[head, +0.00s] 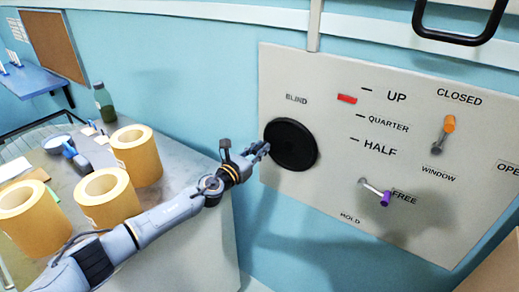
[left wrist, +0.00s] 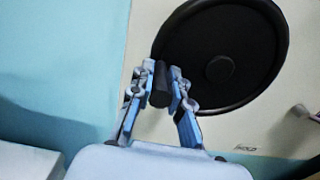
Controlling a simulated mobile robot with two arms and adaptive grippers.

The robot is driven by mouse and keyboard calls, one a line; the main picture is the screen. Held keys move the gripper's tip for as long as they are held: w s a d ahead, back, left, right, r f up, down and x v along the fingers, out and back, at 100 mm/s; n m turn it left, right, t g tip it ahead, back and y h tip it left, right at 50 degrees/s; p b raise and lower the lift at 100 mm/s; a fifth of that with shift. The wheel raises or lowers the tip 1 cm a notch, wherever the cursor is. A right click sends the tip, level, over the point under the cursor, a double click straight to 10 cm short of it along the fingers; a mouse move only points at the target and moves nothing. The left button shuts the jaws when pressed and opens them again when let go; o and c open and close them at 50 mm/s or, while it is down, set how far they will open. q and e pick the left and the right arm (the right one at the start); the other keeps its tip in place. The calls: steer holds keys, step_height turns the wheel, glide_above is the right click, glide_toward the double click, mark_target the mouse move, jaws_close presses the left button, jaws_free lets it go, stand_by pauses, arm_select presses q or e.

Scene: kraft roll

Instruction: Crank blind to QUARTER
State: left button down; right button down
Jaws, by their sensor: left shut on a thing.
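The blind crank is a black round wheel (head: 291,144) on a pale panel under the label BLIND. It also shows large in the left wrist view (left wrist: 222,58). My left gripper (head: 260,152) is at the wheel's left edge, shut on the dark crank knob (left wrist: 161,85), which stands between its fingers in the left wrist view. The red blind marker (head: 347,99) sits between the UP and QUARTER ticks, above the QUARTER label (head: 388,124) and its tick. My right gripper is not in view.
The panel (head: 300,75) also bears an orange-tipped lever (head: 448,125) and a purple-tipped lever (head: 384,197). Kraft rolls (head: 137,155) and a green bottle (head: 104,102) stand on the grey counter (head: 195,150) at left.

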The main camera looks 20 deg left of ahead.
arm_select(q)
steer(key=shift+w+a+r, duration=0.1)
steer(key=shift+a+r, duration=0.05)
steer(key=shift+r, duration=0.1)
steer(key=c, duration=1.5)
jaws_free()
steer(key=shift+c, duration=0.2)
steer(key=shift+o, duration=1.3)
steer(key=shift+f, duration=0.15)
steer(key=shift+s, duration=0.2)
steer(key=v, duration=1.1)
steer(key=shift+s, duration=0.35)
steer(key=shift+a, duration=0.1)
